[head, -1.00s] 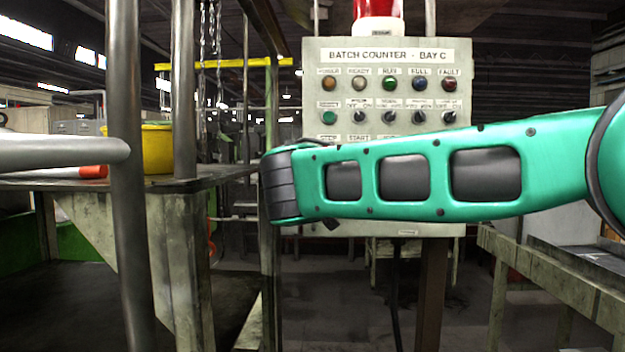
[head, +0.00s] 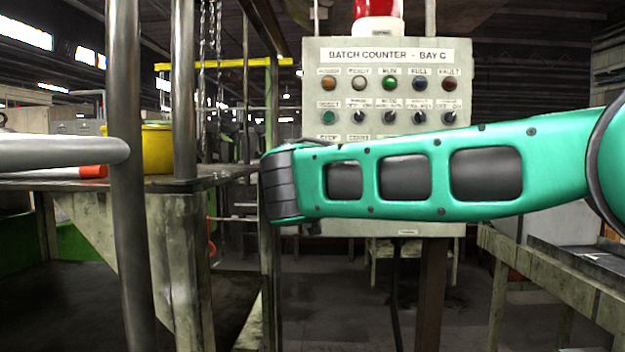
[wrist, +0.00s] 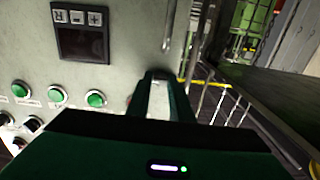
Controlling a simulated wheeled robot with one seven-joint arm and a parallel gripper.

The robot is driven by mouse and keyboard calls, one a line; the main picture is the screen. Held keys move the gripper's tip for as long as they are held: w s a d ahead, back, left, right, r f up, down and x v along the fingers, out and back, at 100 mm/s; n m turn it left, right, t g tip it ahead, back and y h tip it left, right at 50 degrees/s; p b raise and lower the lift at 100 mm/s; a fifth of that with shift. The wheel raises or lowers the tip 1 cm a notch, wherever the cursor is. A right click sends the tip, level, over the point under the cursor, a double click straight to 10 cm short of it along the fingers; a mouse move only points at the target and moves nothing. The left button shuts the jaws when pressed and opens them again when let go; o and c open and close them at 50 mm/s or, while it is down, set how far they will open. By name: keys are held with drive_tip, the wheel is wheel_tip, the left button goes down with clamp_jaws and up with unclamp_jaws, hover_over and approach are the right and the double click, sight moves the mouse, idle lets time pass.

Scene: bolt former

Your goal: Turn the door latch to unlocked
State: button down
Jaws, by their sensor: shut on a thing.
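A grey cabinet marked "BATCH COUNTER - BAY C" (head: 388,57) stands behind my green arm in the head view. The arm hides its lower part, and I cannot see the latch there. In the wrist view my gripper (wrist: 157,80) points at the pale cabinet face (wrist: 135,35) near its right edge. Its dark fingers are shut on a small pale grey piece (wrist: 158,98), which seems to be the door latch. The fingers and palm hide most of it, so I cannot tell which way it is turned.
The cabinet carries lamps and knobs, a dark display (wrist: 80,33), green buttons (wrist: 96,99) and a red beacon (head: 378,10). Steel posts (head: 127,200) and a bench with a yellow tub (head: 156,150) stand on the left. A metal frame (head: 550,270) is at lower right.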

drive_tip(key=shift+f, duration=0.15)
drive_tip(key=c, duration=1.6)
unclamp_jaws()
drive_tip(key=s, duration=1)
drive_tip(key=shift+s+a, duration=0.1)
drive_tip(key=shift+s, duration=0.2)
